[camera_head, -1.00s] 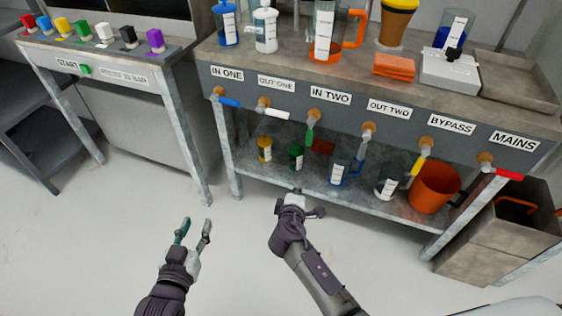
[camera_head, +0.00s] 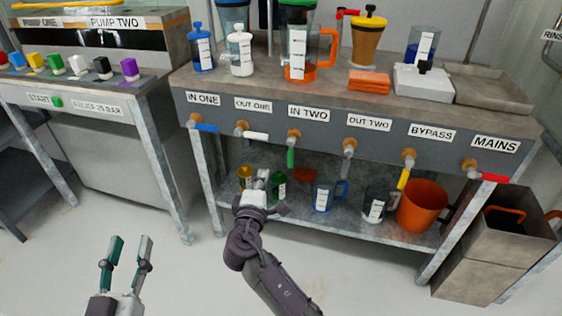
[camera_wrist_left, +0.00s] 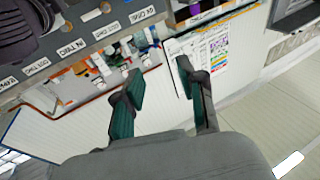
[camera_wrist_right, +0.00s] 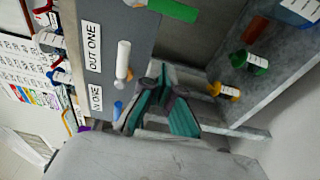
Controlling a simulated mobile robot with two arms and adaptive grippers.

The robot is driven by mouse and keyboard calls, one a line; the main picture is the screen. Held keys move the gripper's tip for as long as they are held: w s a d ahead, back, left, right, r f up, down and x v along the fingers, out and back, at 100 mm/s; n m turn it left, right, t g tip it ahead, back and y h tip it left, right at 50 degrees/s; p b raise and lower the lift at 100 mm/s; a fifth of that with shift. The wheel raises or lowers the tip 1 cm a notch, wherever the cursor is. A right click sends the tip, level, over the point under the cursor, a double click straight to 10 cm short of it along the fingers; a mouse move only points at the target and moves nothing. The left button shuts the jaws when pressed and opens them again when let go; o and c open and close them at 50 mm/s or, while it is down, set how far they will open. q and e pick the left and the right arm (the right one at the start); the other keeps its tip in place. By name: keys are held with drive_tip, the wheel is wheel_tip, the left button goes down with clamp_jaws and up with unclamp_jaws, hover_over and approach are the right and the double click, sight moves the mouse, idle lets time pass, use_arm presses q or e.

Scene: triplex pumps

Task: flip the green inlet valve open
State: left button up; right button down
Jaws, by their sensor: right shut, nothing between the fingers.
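The green valve handle (camera_head: 290,157) hangs straight down from its brass fitting (camera_head: 293,134) under the IN TWO label (camera_head: 308,114). It also shows lying sideways at the top of the right wrist view (camera_wrist_right: 175,10). My right gripper (camera_head: 262,176) is shut and empty, below and left of the green handle and apart from it. In the right wrist view its fingers (camera_wrist_right: 162,92) are near the white OUT TWO-side neighbour's handle, the OUT ONE handle (camera_wrist_right: 123,58), without clear contact. My left gripper (camera_head: 128,248) is open and empty, low at the left, over the floor.
Blue (camera_head: 206,128) and white (camera_head: 256,136) handles point sideways to the left of the green one. Yellow (camera_head: 403,178) and red (camera_head: 494,178) handles are to the right. The lower shelf (camera_head: 335,222) holds jars, mugs and an orange bucket (camera_head: 422,205). Floor in front is clear.

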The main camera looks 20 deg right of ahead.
sight(290, 158)
use_arm(q)
wheel_tip(290, 158, up, 6)
drive_tip(key=s+t+h+b, duration=0.1)
drive_tip(key=s+t, duration=0.1)
drive_tip(key=t, duration=0.2)
drive_tip(key=shift+s+d+r+t+h+b, duration=0.15)
drive_tip(key=shift+s+r+t+h+b, duration=0.05)
drive_tip(key=shift+s+t+h+b, duration=0.1)
use_arm(e)
drive_tip(key=w+d, duration=0.5)
drive_tip(key=d, duration=0.1)
drive_tip(key=shift+d, duration=0.35)
